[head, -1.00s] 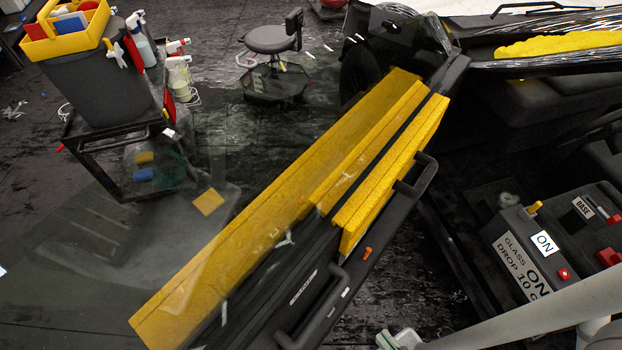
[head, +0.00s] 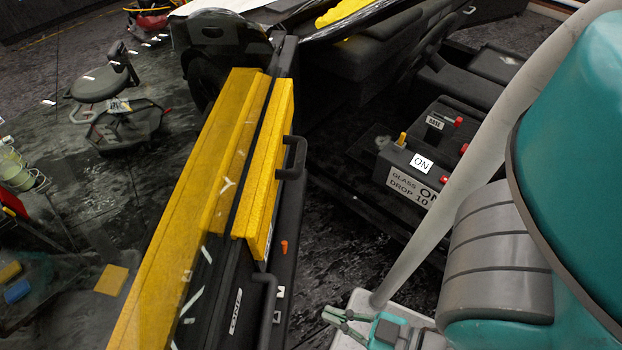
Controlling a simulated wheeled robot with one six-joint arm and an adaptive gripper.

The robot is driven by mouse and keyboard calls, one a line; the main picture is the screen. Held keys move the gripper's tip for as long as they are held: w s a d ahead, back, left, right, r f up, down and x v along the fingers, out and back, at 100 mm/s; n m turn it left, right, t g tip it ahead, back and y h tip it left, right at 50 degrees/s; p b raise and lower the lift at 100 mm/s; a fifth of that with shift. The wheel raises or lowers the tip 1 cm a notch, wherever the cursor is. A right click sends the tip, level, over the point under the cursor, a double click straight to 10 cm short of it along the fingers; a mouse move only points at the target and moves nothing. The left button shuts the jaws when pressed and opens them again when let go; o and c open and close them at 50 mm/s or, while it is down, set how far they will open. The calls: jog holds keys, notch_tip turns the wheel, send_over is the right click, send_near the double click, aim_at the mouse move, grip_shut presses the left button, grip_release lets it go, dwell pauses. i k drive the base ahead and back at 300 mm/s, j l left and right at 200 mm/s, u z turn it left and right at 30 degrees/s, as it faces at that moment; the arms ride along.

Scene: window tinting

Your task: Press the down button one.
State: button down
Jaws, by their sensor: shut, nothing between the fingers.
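A dark door panel (head: 286,212) with yellow trim stands in the middle of the head view and carries a label reading ONE (head: 235,312). A small orange button (head: 284,247) sits on its right face, between two black handles. A small white mark or switch (head: 279,291) lies below it. I cannot tell which of these is the down button. My gripper (head: 328,314) is at the bottom centre, to the right of the door and apart from it. It is shut and empty.
A control box (head: 407,184) with ON, BASE and GLASS DROP labels and red and yellow knobs stands at the right. A black stool (head: 97,86) is at upper left. A yellow pad (head: 111,280) shows through the glass at left. Dark floor lies between door and box.

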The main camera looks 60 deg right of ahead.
aim_at(277, 314)
jog(key=z, duration=0.9)
jog(key=k+j+z, duration=0.25)
jog(key=j+z, duration=0.25)
jog(key=k+j+z, duration=0.2)
jog(key=z, duration=0.25)
jog(key=k+j+z, duration=0.15)
jog(key=k+z, duration=0.2)
jog(key=z, duration=0.15)
jog(key=k+j+z, duration=0.15)
jog(key=k, duration=0.9)
jog(key=k+u, duration=0.1)
jog(key=u, duration=0.25)
jog(key=k+l+u, duration=0.1)
jog(key=u, duration=0.2)
jog(key=k+u, duration=0.1)
jog(key=u, duration=0.25)
